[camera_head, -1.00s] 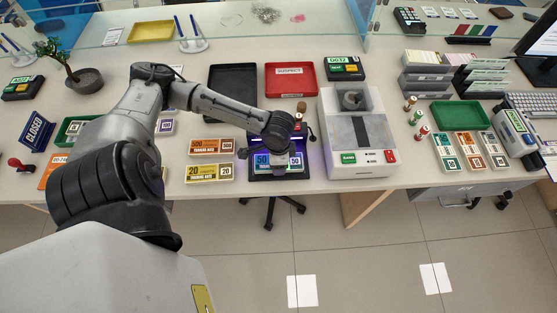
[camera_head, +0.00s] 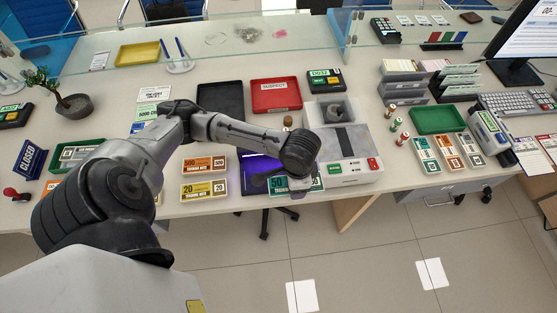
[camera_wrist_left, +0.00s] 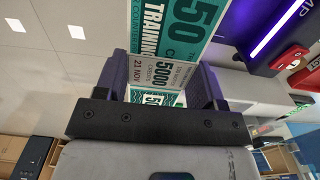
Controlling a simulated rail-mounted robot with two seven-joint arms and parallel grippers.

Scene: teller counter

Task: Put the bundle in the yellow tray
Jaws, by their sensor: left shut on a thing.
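In the left wrist view the bundle (camera_wrist_left: 158,75) sits between the two fingers (camera_wrist_left: 157,88), with a white "5000" band facing the camera. The bundle is at the counter's front edge, beside the purple-lit device (camera_head: 256,183). The yellow tray (camera_head: 137,54) lies at the back left of the counter, behind the glass panel, and looks empty. My right gripper is out of view.
A black tray (camera_head: 220,98) and a red "SUSPECT" tray (camera_head: 275,94) lie behind the device. A counting machine (camera_head: 347,150) stands just right of my gripper. Orange (camera_head: 205,164) and yellow (camera_head: 204,190) note bundles lie to the left. A pen stand (camera_head: 181,66) is beside the yellow tray.

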